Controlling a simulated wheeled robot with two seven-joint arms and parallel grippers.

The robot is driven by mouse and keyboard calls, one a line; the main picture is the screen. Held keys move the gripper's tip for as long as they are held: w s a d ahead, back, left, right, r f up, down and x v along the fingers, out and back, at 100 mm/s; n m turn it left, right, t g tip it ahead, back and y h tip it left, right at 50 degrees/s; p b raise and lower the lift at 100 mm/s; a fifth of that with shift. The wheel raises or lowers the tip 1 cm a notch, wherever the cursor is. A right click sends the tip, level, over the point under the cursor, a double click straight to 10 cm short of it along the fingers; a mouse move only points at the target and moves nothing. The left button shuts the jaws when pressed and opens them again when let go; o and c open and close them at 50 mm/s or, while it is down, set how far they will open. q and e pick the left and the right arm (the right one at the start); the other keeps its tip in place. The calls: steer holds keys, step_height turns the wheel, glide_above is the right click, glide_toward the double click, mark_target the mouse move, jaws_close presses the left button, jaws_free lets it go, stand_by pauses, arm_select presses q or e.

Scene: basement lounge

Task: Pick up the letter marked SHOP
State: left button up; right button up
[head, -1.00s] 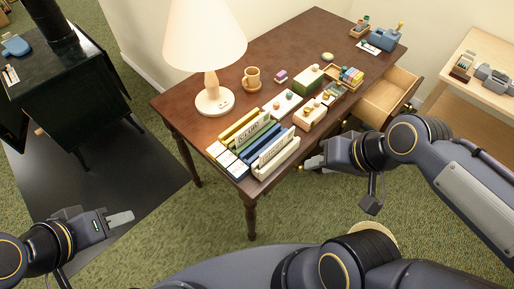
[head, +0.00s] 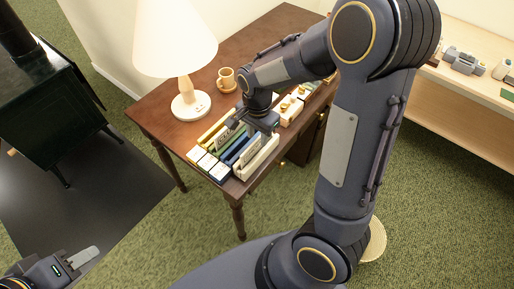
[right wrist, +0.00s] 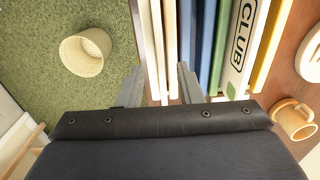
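A letter rack (head: 240,174) with several upright letters stands at the near corner of the brown desk. A pale letter with dark marking (head: 249,152) stands near its right side; I cannot read the marking surely as SHOP. A letter marked CLUB (right wrist: 238,50) is readable in the right wrist view. My right gripper (head: 258,126) is over the rack, pointing down. In the right wrist view it (right wrist: 160,75) is open, its fingers either side of cream upright pieces; contact cannot be told. My left gripper (head: 82,258) is empty at the lower left, away from the desk.
A lamp (head: 190,104) and a mug (head: 227,79) stand on the desk (head: 150,115) behind the rack. Small boxes (head: 290,110) stand right of my right gripper. My right arm hides much of the desk's right side. A woven basket (right wrist: 85,52) is on the green carpet.

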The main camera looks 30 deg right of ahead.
mark_target(257, 139)
step_height(257, 139, down, 4)
steer(key=shift+w+r, duration=0.1)
jaws_close()
stand_by(0.4)
